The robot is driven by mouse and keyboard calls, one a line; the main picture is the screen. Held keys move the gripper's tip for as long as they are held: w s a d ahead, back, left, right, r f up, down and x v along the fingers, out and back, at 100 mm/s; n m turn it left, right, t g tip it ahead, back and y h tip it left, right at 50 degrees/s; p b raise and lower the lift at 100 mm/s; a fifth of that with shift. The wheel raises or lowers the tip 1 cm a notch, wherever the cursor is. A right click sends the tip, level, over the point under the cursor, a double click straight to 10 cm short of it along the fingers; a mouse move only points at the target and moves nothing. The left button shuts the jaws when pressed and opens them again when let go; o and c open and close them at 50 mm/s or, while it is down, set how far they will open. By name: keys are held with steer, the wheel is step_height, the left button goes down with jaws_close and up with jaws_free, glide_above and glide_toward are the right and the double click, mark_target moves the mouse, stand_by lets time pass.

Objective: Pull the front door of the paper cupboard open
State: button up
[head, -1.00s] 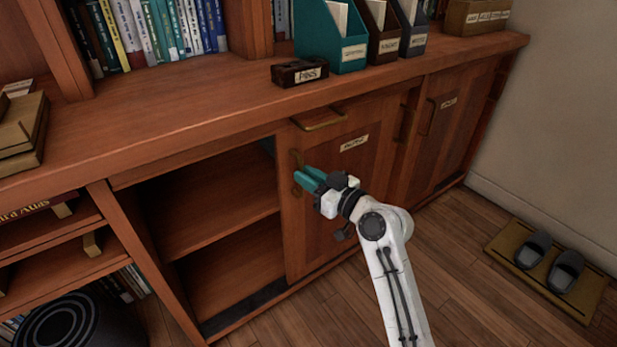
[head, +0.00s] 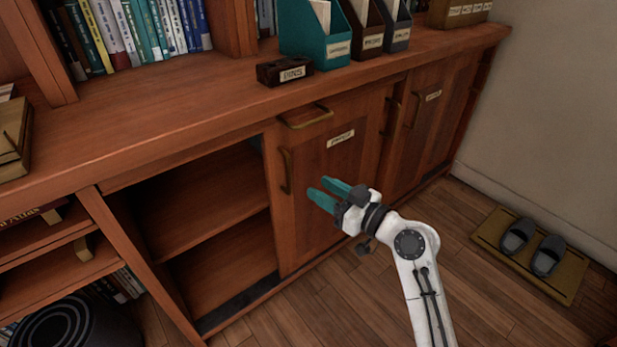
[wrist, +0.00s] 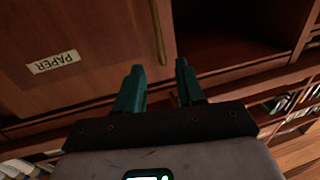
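The paper cupboard's front door (head: 325,215) is a reddish-brown panel that looks shut. Its label reads PAPER in the wrist view (wrist: 53,63). A vertical brass handle (head: 286,171) sits near the door's left edge, and a horizontal brass handle (head: 306,118) is at its top. My gripper (head: 325,191) is open and empty in front of the door, right of and slightly below the vertical handle, apart from it. In the wrist view, a brass handle (wrist: 158,30) shows beyond the gap between my two teal fingers (wrist: 160,88).
An open shelf compartment (head: 205,195) is left of the door. Another labelled door (head: 428,125) is to the right. A PINS box (head: 285,72) and file holders (head: 318,38) stand on the counter. Slippers lie on a mat (head: 565,280) at right. Floor before the door is clear.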

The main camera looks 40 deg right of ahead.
steer(key=shift+s+d, duration=0.25)
steer(key=shift+s, duration=0.95)
steer(key=s+a+f+g, duration=0.4)
steer(key=f, duration=0.3)
steer(key=s+a+f+g, duration=0.4)
steer(key=s+f, duration=0.1)
steer(key=f, duration=0.2)
steer(key=s+f+m+g+h, duration=0.1)
steer(key=s+f+g+h, duration=0.2)
steer(key=s, duration=0.6)
steer(key=s+f+m+g, duration=0.1)
steer(key=s+f+g, duration=0.2)
steer(key=s+g, duration=0.35)
step_height(320, 180, up, 34)
steer(key=s+p, duration=0.2)
steer(key=p, duration=3.2)
steer(key=shift+s+d+m+t+h+p, duration=0.15)
steer(key=shift+m+t+h+p, duration=0.2)
steer(key=shift+t, duration=0.1)
